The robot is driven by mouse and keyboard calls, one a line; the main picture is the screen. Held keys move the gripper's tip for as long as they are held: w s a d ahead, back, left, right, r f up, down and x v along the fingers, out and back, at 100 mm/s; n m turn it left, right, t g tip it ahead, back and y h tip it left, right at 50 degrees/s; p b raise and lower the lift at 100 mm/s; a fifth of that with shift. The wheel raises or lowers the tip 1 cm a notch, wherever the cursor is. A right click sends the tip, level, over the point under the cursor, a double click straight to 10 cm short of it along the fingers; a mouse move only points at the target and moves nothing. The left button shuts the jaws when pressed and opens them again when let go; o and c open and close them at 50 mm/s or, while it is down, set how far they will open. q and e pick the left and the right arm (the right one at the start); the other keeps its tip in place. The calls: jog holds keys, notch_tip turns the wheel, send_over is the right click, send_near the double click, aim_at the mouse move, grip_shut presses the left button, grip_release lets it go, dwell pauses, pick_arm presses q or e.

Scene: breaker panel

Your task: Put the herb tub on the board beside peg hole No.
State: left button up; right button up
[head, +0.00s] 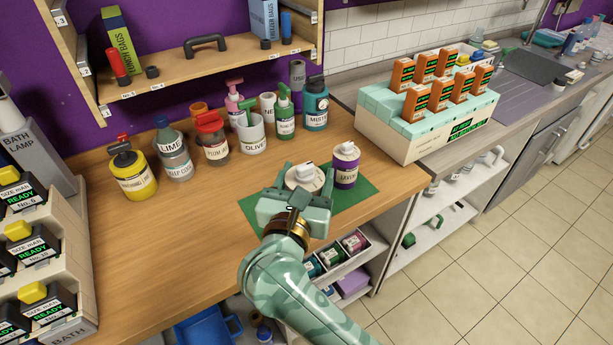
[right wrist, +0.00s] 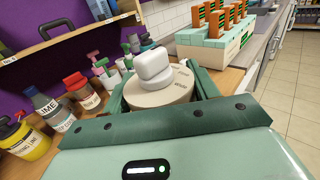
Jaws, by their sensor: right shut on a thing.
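My right gripper (head: 306,176) is shut on a round tub (head: 303,184) with a cream lid and a white knob, over the green mat (head: 367,190). The tub's lid (right wrist: 160,92) fills the space between the fingers in the right wrist view. Its side and any label are hidden, so I cannot tell whether it touches the mat. A purple tub (head: 345,170) with a white lid and a label that seems to read SAVORY stands just right of the gripper. The wooden board (head: 185,85) with small number tags is on the wall behind. My left gripper is not in view.
Several labelled bottles and jars, including a yellow one (head: 133,175) and a teal one (head: 315,110), line the counter's back. A mint rack (head: 425,125) with orange blocks stands right. A black handle (head: 206,43) and other items occupy the board. The counter's left middle is clear.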

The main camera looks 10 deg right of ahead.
aim_at(304, 172)
notch_tip(304, 172, up, 4)
jog(key=shift+f+p, duration=0.25)
jog(key=shift+p, duration=1)
jog(key=shift+r+p, duration=0.6)
jog(key=shift+r, duration=0.25)
jog(key=shift+f, duration=0.15)
